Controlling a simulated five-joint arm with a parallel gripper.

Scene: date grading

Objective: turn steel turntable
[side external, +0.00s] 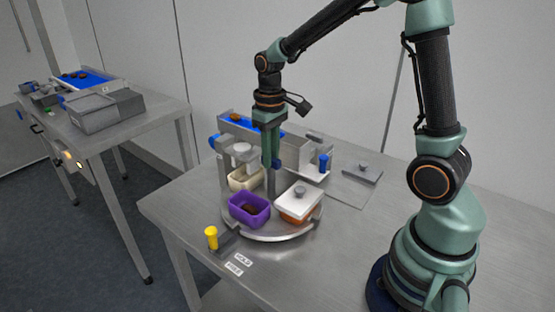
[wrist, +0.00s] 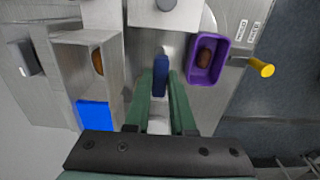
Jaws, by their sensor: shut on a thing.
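The round steel turntable (side external: 275,238) stands on the steel table and bears several bins. A purple bin (side external: 262,203) with a brown date in it is at its front, and it also shows in the wrist view (wrist: 221,66). A white-lidded orange bin (side external: 298,203) is to its right, and a cream bin (side external: 238,178) is behind, partly hidden. My gripper (side external: 271,164) points down over the turntable, between the bins. It is shut on an upright blue handle (wrist: 160,75), seen between the fingers in the wrist view. The handle's foot is hidden.
A yellow-topped post (side external: 211,237) stands at the turntable's front left, near two labels. A steel chute with a blue belt (wrist: 93,115) and a date is close behind. Another blue knob (side external: 323,163) stands right of it.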

